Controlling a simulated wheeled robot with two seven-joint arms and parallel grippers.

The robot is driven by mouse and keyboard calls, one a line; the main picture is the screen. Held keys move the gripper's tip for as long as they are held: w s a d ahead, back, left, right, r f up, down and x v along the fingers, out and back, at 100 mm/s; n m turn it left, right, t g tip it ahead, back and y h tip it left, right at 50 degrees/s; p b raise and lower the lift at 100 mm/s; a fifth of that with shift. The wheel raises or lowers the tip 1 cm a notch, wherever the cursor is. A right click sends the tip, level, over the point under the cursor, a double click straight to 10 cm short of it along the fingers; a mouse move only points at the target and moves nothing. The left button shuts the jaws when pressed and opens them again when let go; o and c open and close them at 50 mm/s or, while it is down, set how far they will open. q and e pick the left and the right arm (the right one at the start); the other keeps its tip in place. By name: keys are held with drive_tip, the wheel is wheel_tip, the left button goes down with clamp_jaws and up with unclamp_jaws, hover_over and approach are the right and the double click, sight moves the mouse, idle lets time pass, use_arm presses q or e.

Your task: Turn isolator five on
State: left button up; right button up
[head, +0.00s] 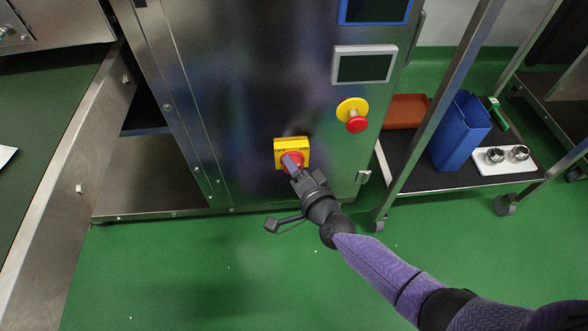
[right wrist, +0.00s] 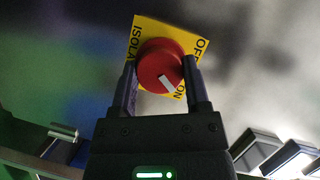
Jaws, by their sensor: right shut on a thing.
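The isolator is a yellow plate (head: 292,143) with a red rotary knob (right wrist: 160,65), on the front of a steel cabinet. Its plate shows the words OFF and ON; no number is readable. My right gripper (head: 291,164) has its fingers on either side of the red knob and is shut on it. In the right wrist view the white mark (right wrist: 167,84) sits on the lower right part of the knob, on the side of the word ON. The gripper covers part of the knob in the head view. My left gripper is not in view.
A red emergency button (head: 356,124) on a yellow base sits up and right of the isolator, below a small screen (head: 364,66). A trolley at the right holds a blue bin (head: 461,133) and a red tray (head: 405,110). Green floor in front is clear.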

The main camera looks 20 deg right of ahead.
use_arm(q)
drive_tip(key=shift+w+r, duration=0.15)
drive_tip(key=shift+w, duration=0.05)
use_arm(e)
drive_tip(key=shift+f+m+t, duration=0.1)
drive_tip(key=shift+m+t, duration=0.2)
drive_tip(key=shift+m, duration=0.4)
drive_tip(key=o, duration=1.3)
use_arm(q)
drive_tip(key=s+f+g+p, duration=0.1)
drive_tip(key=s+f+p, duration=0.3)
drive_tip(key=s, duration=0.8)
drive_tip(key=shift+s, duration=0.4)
use_arm(e)
drive_tip(key=s, duration=0.6)
drive_tip(key=s+d+r, duration=0.1)
drive_tip(key=s, duration=0.3)
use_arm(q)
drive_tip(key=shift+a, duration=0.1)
